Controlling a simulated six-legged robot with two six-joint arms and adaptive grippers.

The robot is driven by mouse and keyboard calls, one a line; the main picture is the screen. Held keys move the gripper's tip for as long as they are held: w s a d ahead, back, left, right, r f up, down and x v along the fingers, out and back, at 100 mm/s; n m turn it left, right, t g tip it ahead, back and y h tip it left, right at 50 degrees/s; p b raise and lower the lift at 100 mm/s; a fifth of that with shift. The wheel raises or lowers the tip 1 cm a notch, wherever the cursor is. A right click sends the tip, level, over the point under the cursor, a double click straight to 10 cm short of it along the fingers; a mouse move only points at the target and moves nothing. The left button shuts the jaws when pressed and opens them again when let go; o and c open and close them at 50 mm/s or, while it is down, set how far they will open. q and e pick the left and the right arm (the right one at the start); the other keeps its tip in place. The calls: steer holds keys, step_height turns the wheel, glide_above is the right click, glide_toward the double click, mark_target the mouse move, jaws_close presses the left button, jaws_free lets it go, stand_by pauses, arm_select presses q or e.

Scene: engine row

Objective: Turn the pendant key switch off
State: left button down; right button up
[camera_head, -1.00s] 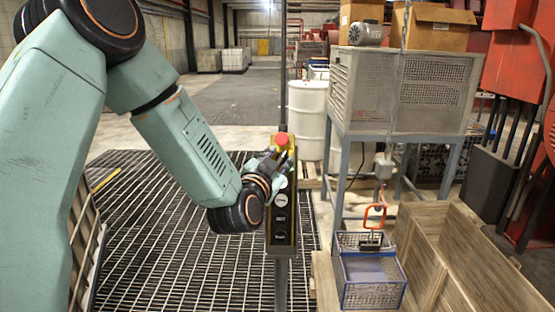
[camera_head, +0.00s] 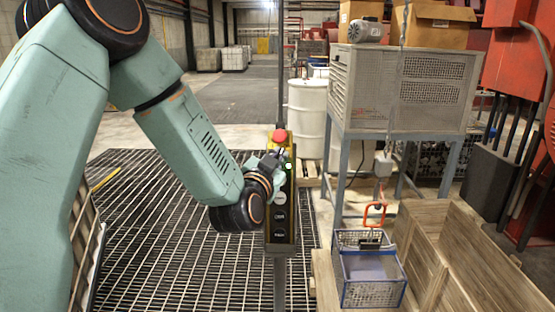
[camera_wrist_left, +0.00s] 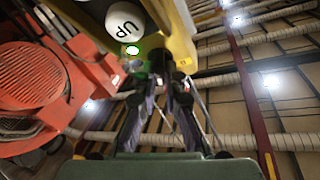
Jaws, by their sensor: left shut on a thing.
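In the left wrist view, the fingers (camera_wrist_left: 160,82) close on a small dark part at the pendant's face, seemingly the key of the key switch. The fingers largely hide it, so its angle cannot be read. A green light (camera_wrist_left: 132,50) glows beside it, near the white UP button (camera_wrist_left: 126,26). My right gripper is out of view.
A blue wire basket (camera_head: 371,280) with a red-orange handle stands right of the pendant, by an open wooden crate (camera_head: 432,262). The grated floor (camera_head: 165,265) around the pendant is clear.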

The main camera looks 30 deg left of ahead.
arm_select(q)
steer(key=n+y+b, duration=0.2)
steer(key=n, duration=0.2)
steer(key=shift+d+b, duration=0.1)
steer(key=shift+b, duration=0.3)
steer(key=n+g+y+b, duration=0.1)
steer(key=n, duration=0.2)
steer(key=shift+w+d+n+y+b, duration=0.1)
steer(key=shift+n+y+b, duration=0.2)
steer(key=shift+y, duration=0.1)
steer(key=n, duration=0.1)
steer(key=n+g+y, duration=0.1)
steer(key=n, duration=0.1)
steer(key=shift+r+n+y+b, duration=0.15)
steer(key=shift+n+y+b, duration=0.15)
steer(key=shift+b, duration=0.05)
steer(key=shift+n+g+y, duration=0.7)
steer(key=shift+n+g, duration=0.2)
steer(key=shift+n, duration=1.2)
steer(key=c, duration=1.4)
jaws_free()
steer(key=shift+w, duration=0.1)
steer(key=shift+c, duration=0.2)
